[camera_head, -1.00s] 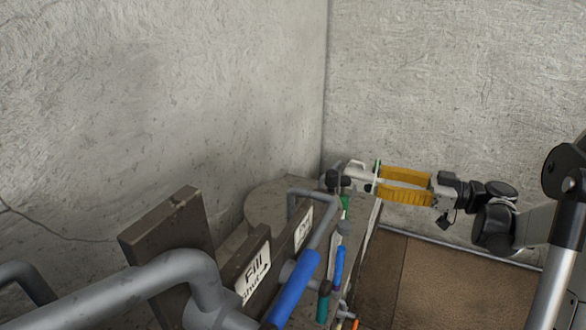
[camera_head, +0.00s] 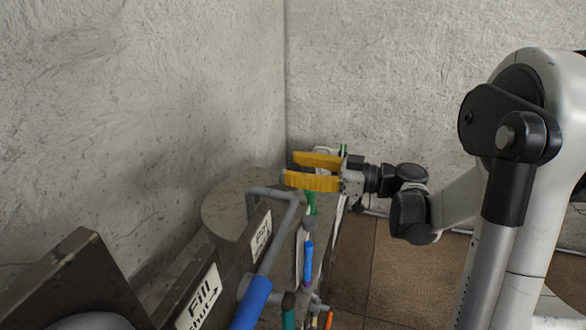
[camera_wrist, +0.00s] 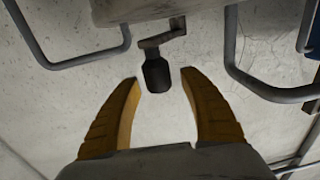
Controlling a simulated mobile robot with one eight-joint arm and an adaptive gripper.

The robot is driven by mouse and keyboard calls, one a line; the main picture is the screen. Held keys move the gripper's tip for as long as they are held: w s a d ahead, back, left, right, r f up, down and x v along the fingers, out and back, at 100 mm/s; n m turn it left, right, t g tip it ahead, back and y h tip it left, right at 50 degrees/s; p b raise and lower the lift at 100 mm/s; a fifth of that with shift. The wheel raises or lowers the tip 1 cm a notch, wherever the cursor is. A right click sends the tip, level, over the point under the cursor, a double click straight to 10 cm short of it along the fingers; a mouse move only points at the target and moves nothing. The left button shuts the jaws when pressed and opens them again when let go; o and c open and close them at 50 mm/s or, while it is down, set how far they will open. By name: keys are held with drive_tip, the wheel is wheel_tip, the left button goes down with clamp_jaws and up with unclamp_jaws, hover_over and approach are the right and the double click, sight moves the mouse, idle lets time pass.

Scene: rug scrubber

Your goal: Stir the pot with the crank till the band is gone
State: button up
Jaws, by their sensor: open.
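My gripper (camera_head: 287,172) is open, with its two yellow fingers pointing left over the far end of the grey machine. In the wrist view, a dark crank handle (camera_wrist: 157,75) on a short grey arm (camera_wrist: 162,38) lies between the fingertips (camera_wrist: 161,85), with visible gaps on both sides. I cannot tell from this how far it is in depth. In the head view I cannot make out the crank near the fingers. A round grey top (camera_head: 225,205), perhaps the pot, stands left of and below my gripper. I see no band in any view.
Grey bent pipes (camera_head: 290,195) rise near the round top, one with a blue sleeve (camera_head: 252,300). A "Fill" sign (camera_head: 200,298) and coloured levers (camera_head: 308,262) stand in front. Concrete walls (camera_head: 420,80) close in behind. Brown floor (camera_head: 390,270) shows at right.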

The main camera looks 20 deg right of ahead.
drive_tip(key=shift+w, duration=0.1)
clamp_jaws()
drive_tip(key=shift+a, duration=0.1)
